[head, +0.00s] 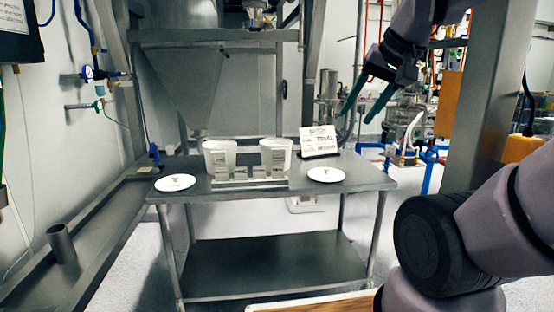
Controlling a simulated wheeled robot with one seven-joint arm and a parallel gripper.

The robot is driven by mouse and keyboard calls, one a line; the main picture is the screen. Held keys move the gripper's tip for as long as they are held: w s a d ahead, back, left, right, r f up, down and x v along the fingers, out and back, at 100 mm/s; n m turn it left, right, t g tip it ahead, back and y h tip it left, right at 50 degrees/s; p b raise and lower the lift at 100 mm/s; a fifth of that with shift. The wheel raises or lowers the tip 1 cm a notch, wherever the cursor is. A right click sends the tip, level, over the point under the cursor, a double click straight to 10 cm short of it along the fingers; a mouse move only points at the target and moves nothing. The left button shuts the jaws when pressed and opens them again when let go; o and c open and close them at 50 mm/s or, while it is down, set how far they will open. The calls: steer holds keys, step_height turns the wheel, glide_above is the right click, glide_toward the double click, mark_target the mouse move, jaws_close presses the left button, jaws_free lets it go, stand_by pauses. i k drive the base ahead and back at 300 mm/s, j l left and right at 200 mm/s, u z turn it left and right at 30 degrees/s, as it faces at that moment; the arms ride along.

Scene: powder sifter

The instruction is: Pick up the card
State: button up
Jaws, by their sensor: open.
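The card (318,141) is white with dark printed lettering. It stands tilted back at the rear right of the steel table (365,178). My gripper (361,108) has two green fingers and is open and empty. It hangs in the upper right of the head view, to the right of the card and higher in the picture. The gap between the fingers and the card is clear in this view; its depth cannot be told.
Two translucent cups (220,158) (276,155) stand left of the card, with small grey blocks (242,173) in front. White plates lie at the left (175,183) and right (326,175). A steel post (490,95) rises at right. The table's front right is bare.

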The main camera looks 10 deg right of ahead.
mark_target(278, 171)
steer(key=i+u, duration=0.25)
steer(key=i, duration=0.4)
steer(key=i+l+u, duration=0.3)
steer(key=i, duration=0.3)
steer(key=j, duration=0.1)
